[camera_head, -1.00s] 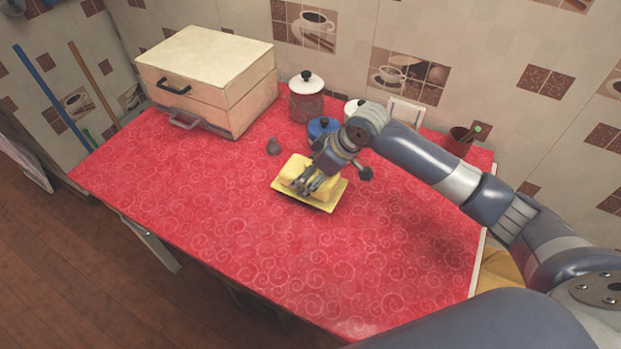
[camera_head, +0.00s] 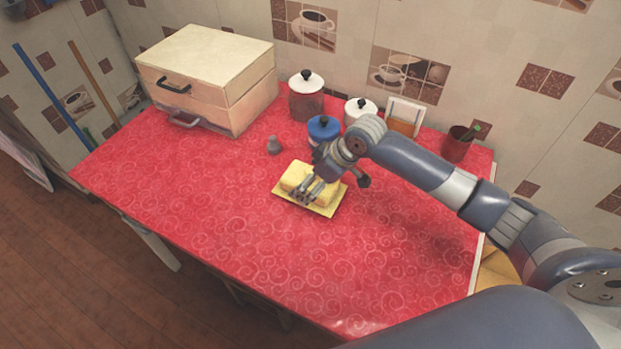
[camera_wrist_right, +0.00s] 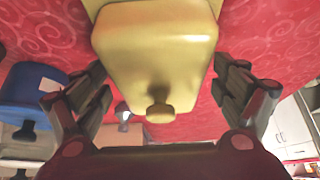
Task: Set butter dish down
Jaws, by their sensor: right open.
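The yellow butter dish (camera_head: 321,207) sits on the red oilcloth counter, in the middle toward the back. Its lid (camera_head: 296,176) is on its base plate. My right gripper (camera_head: 311,192) is at the dish, close over the lid. In the right wrist view the lid (camera_wrist_right: 155,50) with its knob lies between my right gripper's (camera_wrist_right: 160,95) spread fingers. The fingers are open, with gaps on both sides of the lid. My left gripper does not show.
A cream box with drawers (camera_head: 200,82) stands at the back left. A grey shaker (camera_head: 273,145), a blue-lidded jar (camera_head: 323,129), white-lidded jars (camera_head: 306,98) and a dark red cup (camera_head: 458,145) stand behind the dish. The front of the counter (camera_head: 230,220) is clear.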

